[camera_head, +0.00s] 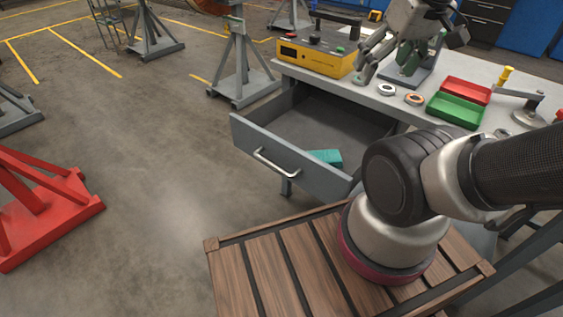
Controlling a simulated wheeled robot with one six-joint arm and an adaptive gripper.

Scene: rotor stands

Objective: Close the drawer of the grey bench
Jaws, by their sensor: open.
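The grey bench (399,102) stands at the upper right. Its drawer (335,123) is pulled well out toward the lower left. The drawer front (320,178) bears a pale bar handle (274,166). A teal block (325,157) lies inside the drawer near the front panel. My gripper (376,62) is open, over the bench top behind the drawer, and well apart from the drawer front and handle. Part of the drawer's right end is hidden behind my arm.
On the bench are a yellow instrument box (318,57), a green tray (455,110), a red tray (466,90) and small rings (414,99). A slatted wooden surface (262,270) lies below my arm. A red stand (40,200) is at left; open floor lies between.

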